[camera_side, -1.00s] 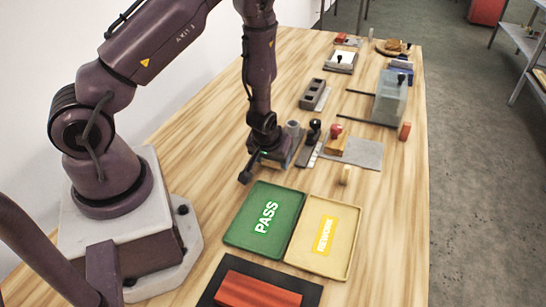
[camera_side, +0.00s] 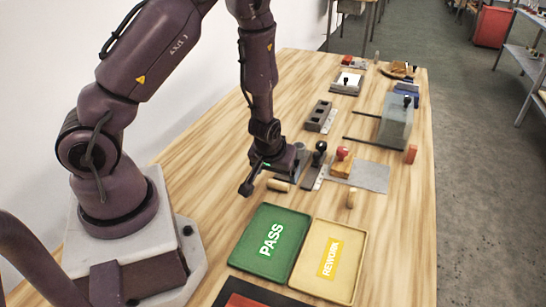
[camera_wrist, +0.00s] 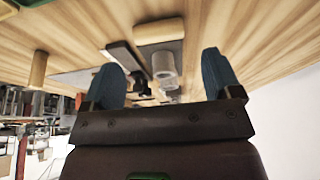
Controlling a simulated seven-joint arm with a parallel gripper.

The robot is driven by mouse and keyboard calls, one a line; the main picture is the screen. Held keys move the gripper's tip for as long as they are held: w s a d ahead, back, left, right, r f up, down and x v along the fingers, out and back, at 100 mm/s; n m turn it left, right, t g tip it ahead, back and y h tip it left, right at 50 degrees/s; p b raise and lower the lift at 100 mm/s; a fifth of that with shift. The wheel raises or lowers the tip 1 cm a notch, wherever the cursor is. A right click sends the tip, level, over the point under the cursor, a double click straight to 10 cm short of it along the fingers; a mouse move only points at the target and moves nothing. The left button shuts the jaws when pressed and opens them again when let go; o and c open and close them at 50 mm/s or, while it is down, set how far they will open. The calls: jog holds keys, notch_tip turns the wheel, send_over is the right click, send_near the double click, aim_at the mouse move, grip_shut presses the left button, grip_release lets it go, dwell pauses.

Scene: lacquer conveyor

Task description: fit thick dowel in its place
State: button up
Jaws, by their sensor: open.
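A light wooden dowel (camera_side: 278,185) lies on its side on the table, just below and in front of my gripper (camera_side: 258,176). It also shows in the wrist view as a thick pale bar (camera_wrist: 160,31), beyond the fingertips. A second wooden dowel (camera_side: 351,198) stands upright to the right, and in the wrist view (camera_wrist: 38,70) it is at the left. I cannot tell for sure which is the thick one; the lying one looks thicker. My gripper (camera_wrist: 163,70) is open and empty, its blue fingers apart. A grey block with holes (camera_side: 320,116) sits farther back.
A grey cylinder (camera_wrist: 165,70) stands close to my gripper. Stamps with black (camera_side: 320,147) and red (camera_side: 343,153) knobs stand right of it. The green PASS tray (camera_side: 270,240) and yellow REWORK tray (camera_side: 328,262) lie in front.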

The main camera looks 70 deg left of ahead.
jog(key=s+d+r+m+h, duration=0.1)
jog(key=s+d+r+m, duration=0.1)
jog(key=r, duration=0.6)
jog(key=s+d+r+m+t+h, duration=0.1)
jog(key=d+r, duration=0.3)
jog(key=r, duration=0.4)
jog(key=s+d+r+m+h, duration=0.2)
jog(key=s+d+r+m, duration=0.1)
jog(key=r, duration=0.5)
jog(key=shift+d+t+h, duration=0.4)
jog(key=shift+d, duration=0.2)
jog(key=s+r+m, duration=0.1)
jog(key=s+r, duration=0.1)
jog(key=s, duration=0.1)
jog(key=s+r+m+y, duration=0.1)
jog(key=s+r, duration=0.2)
jog(key=shift+s+a+r+m+t, duration=0.2)
jog(key=shift+r+m+t, duration=0.1)
jog(key=shift+r+m, duration=0.1)
jog(key=shift+c, duration=0.5)
jog(key=shift+s+r+y, duration=0.1)
jog(key=shift+s+y, duration=0.15)
jog(key=shift+y, duration=0.05)
jog(key=c, duration=0.7)
jog(key=shift+c, duration=0.4)
